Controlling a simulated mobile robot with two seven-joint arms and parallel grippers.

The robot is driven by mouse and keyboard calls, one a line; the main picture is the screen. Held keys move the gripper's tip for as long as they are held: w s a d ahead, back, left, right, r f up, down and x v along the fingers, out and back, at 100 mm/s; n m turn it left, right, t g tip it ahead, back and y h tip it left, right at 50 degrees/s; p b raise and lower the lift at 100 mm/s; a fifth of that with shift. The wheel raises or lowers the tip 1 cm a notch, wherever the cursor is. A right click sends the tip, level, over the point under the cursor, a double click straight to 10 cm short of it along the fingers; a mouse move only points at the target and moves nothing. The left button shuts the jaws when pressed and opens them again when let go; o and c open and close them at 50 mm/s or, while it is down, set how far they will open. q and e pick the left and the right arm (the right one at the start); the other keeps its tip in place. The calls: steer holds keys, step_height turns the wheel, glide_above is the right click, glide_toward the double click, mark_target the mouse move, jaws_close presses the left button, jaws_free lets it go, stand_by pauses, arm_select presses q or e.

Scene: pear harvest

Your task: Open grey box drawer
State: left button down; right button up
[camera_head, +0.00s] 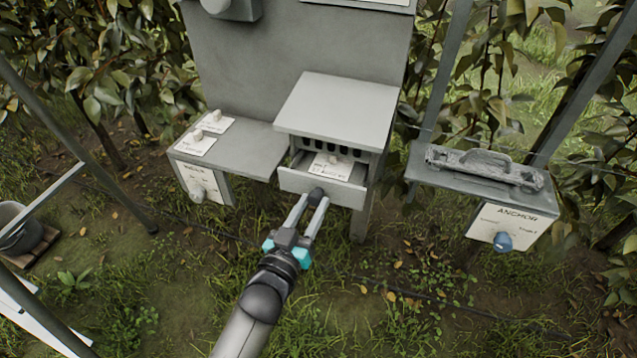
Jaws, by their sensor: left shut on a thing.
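The grey box (338,104) stands in the middle of the head view, on the grey stand. Its drawer (337,190) is pulled partly out at the front, and a white label lies inside it. My left gripper (315,198) reaches up from below and is shut on the dark round knob at the middle of the drawer front. The gripper fingertips partly hide the knob. My right gripper is not in view.
A side shelf (232,146) with small knobs and white cards adjoins the box on the left. A separate shelf marked ANCHOR (514,226) stands at the right, with a blue knob and a grey tool on top. Metal posts and leafy plants surround the stand. Grass lies in front.

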arm_select(q)
steer(key=p+v, duration=0.2)
steer(key=v, duration=0.5)
steer(key=shift+d, duration=0.15)
steer(key=c, duration=0.5)
jaws_free()
steer(key=shift+s, duration=0.1)
steer(key=v, duration=1.5)
steer(key=shift+p, duration=0.45)
